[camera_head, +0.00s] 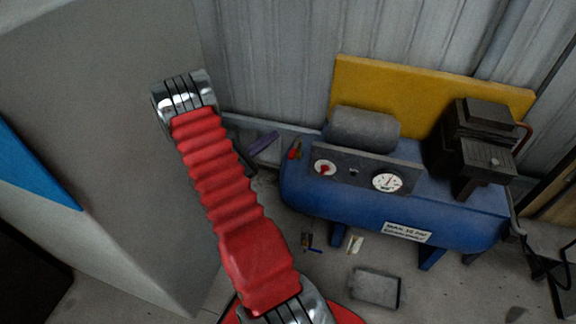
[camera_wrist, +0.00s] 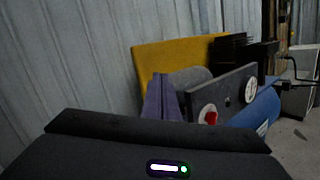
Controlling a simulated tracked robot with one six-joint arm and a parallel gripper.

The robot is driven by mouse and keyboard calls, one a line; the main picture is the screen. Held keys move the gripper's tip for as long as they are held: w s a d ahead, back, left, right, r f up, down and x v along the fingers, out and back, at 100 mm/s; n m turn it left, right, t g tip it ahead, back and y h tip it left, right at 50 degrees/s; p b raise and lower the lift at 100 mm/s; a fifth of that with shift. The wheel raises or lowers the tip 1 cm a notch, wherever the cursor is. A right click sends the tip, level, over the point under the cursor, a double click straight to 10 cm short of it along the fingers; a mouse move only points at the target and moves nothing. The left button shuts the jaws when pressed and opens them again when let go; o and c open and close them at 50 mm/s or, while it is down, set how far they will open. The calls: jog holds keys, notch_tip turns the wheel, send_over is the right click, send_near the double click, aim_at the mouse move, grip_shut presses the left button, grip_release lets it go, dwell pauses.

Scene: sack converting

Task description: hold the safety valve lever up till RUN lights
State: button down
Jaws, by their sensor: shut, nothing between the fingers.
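A blue compressor tank (camera_head: 345,211) stands by the wall with a grey panel (camera_head: 350,180) on its front. A small red part (camera_head: 295,151), likely the safety valve lever, stands up at the tank's left end; its exact pose is too small to tell. My gripper (camera_head: 264,143), with purple fingers, is shut and empty, just left of the red part and apart from it. In the wrist view the shut fingers (camera_wrist: 160,98) point toward the panel's left, and I cannot make out the lever there. No lit RUN lamp is discernible on the panel.
The panel carries a left dial with red (camera_head: 325,168) and a white gauge (camera_head: 388,182). A yellow board (camera_head: 400,91) and a black motor unit (camera_head: 480,140) stand behind. A large grey cabinet (camera_head: 110,150) is at left. A grey tray (camera_head: 376,288) lies on the floor.

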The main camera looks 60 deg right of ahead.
jog(key=s+f+n+t+h, duration=0.1)
jog(key=f+n+t, duration=0.4)
jog(key=f, duration=0.8)
jog(key=s+f+n+t+h, duration=0.1)
jog(key=f+n+t, duration=0.4)
jog(key=f, duration=0.9)
jog(key=shift+s+a+f+t+h, duration=0.15)
jog(key=shift+s+a+t+h, duration=0.15)
jog(key=shift+s+t, duration=0.45)
jog(key=shift+s+d, duration=0.15)
send_near(295, 147)
jog(key=shift+w+d+f, duration=0.25)
jog(key=shift+w+d, duration=0.05)
jog(key=shift+d, duration=0.35)
jog(key=shift+w+d+f, duration=0.25)
jog(key=shift+d, duration=0.35)
jog(key=shift+w+r, duration=0.2)
